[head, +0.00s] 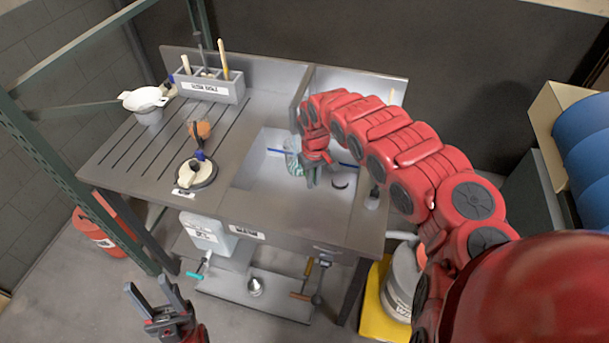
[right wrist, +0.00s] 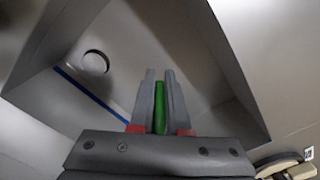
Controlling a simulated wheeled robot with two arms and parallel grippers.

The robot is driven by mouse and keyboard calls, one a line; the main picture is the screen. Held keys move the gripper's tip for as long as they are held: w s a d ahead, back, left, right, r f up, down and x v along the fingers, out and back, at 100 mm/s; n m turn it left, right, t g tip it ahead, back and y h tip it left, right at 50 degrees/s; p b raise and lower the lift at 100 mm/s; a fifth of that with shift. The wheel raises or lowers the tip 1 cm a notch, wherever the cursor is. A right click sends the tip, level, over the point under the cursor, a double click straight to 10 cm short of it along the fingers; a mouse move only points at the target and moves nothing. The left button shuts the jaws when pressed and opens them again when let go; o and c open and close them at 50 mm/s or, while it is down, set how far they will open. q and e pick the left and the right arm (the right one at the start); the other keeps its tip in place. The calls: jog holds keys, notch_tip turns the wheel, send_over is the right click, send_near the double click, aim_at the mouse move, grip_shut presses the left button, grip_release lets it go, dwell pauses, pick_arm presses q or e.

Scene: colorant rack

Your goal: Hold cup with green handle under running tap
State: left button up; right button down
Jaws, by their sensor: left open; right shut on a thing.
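My right gripper (head: 312,178) is down in the sink basin (head: 258,178). In the right wrist view, its fingers (right wrist: 160,100) are shut on a green handle (right wrist: 160,108). The cup's body does not show in that view. In the head view a pale greenish shape (head: 293,162) is just left of the right gripper; I cannot tell whether it is the cup or water. I cannot make out the tap, and my right arm covers the basin's back right. My left gripper (head: 155,298) is open and empty, low at the left, in front of the bench.
A grey holder (head: 212,88) with upright tools and a white bowl (head: 146,101) stand at the bench's back left. A round pale-topped item (head: 196,174) is left of the basin. A blue line runs along the basin wall. A bucket (head: 403,278) is at the lower right.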

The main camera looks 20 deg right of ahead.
jog(key=shift+w+f+b, duration=0.25)
jog(key=shift+w+b, duration=0.35)
jog(key=shift+b, duration=0.3)
jog(key=shift+w+r+b, duration=0.2)
jog(key=shift+w+b, duration=0.1)
jog(key=shift+b, duration=0.15)
jog(key=shift+r, duration=0.1)
dwell(0.9)
jog(key=shift+r+p, duration=0.1)
jog(key=shift+p, duration=0.25)
jog(key=s+p, duration=0.8)
jog(key=p, duration=0.4)
jog(key=shift+d, duration=0.15)
